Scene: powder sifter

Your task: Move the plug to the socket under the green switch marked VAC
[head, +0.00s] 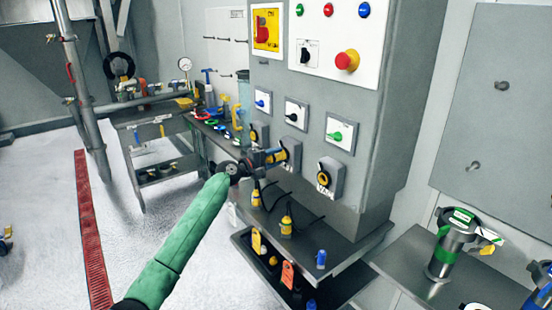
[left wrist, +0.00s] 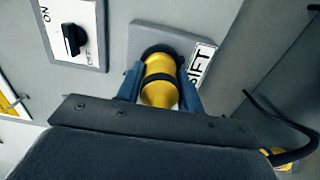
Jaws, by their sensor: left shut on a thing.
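My left gripper (head: 276,157) is shut on a yellow plug with a black band (left wrist: 160,82). The blue fingers lie on both sides of it in the left wrist view. The plug is at the middle socket (left wrist: 165,50), marked SIFT, below the black switch (head: 296,113). I cannot tell how deep it sits. The green switch (head: 340,134) is to the right on the cabinet front. Below it is the VAC socket (head: 327,178), with a yellow ring and a dark, empty-looking opening. My right gripper is in neither view.
A grey shelf (head: 340,250) juts out below the sockets, with black cables and a yellow connector (head: 286,226). A blue switch (head: 263,101) is at left. A red emergency button (head: 347,60) is above.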

